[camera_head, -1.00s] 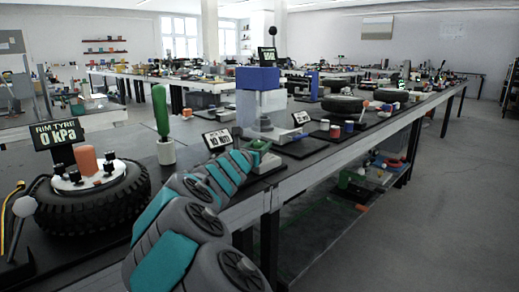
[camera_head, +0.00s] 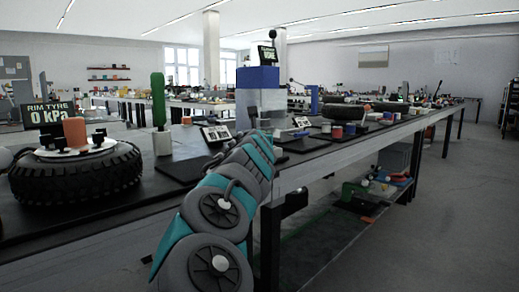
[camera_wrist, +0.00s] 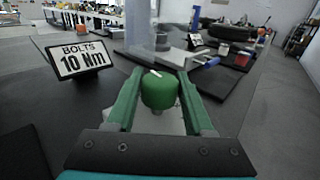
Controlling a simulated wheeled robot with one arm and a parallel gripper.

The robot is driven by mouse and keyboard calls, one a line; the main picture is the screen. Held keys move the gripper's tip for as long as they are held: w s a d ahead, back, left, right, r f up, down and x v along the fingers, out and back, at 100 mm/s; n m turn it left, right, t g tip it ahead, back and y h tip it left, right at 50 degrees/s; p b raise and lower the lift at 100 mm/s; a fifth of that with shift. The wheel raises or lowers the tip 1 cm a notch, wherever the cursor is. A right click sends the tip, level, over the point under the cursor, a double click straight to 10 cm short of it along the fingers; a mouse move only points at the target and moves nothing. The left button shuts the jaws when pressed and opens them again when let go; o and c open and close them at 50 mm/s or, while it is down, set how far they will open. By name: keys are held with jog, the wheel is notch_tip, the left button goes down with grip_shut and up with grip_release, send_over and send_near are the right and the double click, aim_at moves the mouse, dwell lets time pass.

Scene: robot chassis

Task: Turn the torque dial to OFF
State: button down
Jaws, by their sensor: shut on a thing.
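The green torque dial (camera_wrist: 158,94) is a round knob with a white pointer mark on top, in the middle of the wrist view. The mark points up and slightly left in that picture. My gripper (camera_wrist: 160,76) has its two green fingers on either side of the dial, shut on it. The sign also shows in the head view (camera_head: 216,133), too small to read surely. There my own arm hides most of the gripper and the dial.
In the head view, a tyre (camera_head: 75,175) with a "RIM TYRE 0 kPa" display (camera_head: 50,115) sits at left. A green-handled tool (camera_head: 158,102) stands upright in a white holder. A blue-topped block (camera_head: 258,78) stands behind my gripper. The floor at right is clear.

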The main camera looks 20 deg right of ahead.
jog(key=shift+f+n+t+y+b, duration=0.25)
jog(key=shift+n+t+y+b, duration=0.05)
jog(key=shift+y+b, duration=0.35)
jog(key=shift+d+y+b, duration=0.1)
jog(key=shift+y+b, duration=0.15)
jog(key=shift+b, duration=0.1)
jog(key=shift+r+n+t+y+b, duration=0.1)
jog(key=shift+n+t+y+b, duration=0.2)
jog(key=shift+n+y+b, duration=0.15)
jog(key=shift+r+n+t+y+b, duration=0.15)
jog(key=shift+n+t+y+b, duration=0.2)
jog(key=shift+n+y, duration=0.55)
jog(key=shift+c, duration=1.5)
grip_release()
jog(key=shift+v, duration=4)
